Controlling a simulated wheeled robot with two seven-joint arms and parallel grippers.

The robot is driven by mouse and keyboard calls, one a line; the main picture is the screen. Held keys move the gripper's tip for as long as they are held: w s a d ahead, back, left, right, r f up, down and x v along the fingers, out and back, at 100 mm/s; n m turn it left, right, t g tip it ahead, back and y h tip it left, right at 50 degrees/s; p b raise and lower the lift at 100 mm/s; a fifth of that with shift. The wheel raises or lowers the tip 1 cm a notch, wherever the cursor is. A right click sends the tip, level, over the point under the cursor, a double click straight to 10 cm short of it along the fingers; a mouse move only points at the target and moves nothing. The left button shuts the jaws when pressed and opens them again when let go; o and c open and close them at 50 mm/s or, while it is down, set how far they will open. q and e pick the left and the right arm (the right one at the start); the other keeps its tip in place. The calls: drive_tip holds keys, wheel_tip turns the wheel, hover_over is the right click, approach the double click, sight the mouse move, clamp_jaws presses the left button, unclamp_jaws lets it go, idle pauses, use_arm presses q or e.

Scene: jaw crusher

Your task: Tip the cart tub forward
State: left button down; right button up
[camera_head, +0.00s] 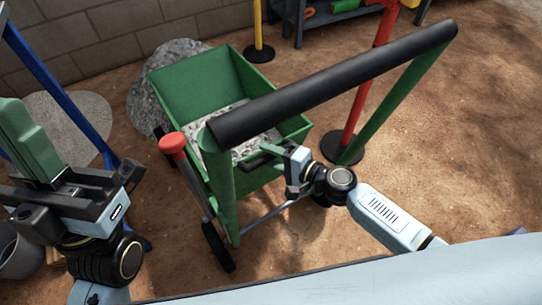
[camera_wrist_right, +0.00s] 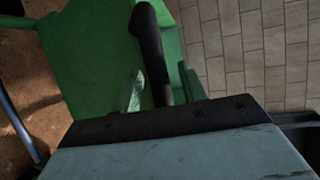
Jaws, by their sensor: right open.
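The green cart tub (camera_head: 190,85) holds grey gravel (camera_head: 237,125) and looks level. A black bar handle (camera_head: 257,160) sticks out at its near side. My right gripper (camera_head: 284,150) is at this handle. In the right wrist view the black handle (camera_wrist_right: 150,45) runs between the two spread fingers of my right gripper (camera_wrist_right: 160,85), with the green tub wall (camera_wrist_right: 85,50) behind. Whether the fingers touch the handle cannot be told. My left gripper (camera_head: 35,140) is at the far left, away from the tub; its finger gap is not clear.
The cart's thick black push bar (camera_head: 335,85) crosses above the tub on green posts. A red-knobbed lever (camera_head: 173,143) stands left of it. A red post (camera_head: 357,110) stands close right, a blue frame (camera_head: 45,75) at left. Open ground (camera_head: 475,130) is right.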

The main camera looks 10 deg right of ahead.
clamp_jaws()
idle(0.4)
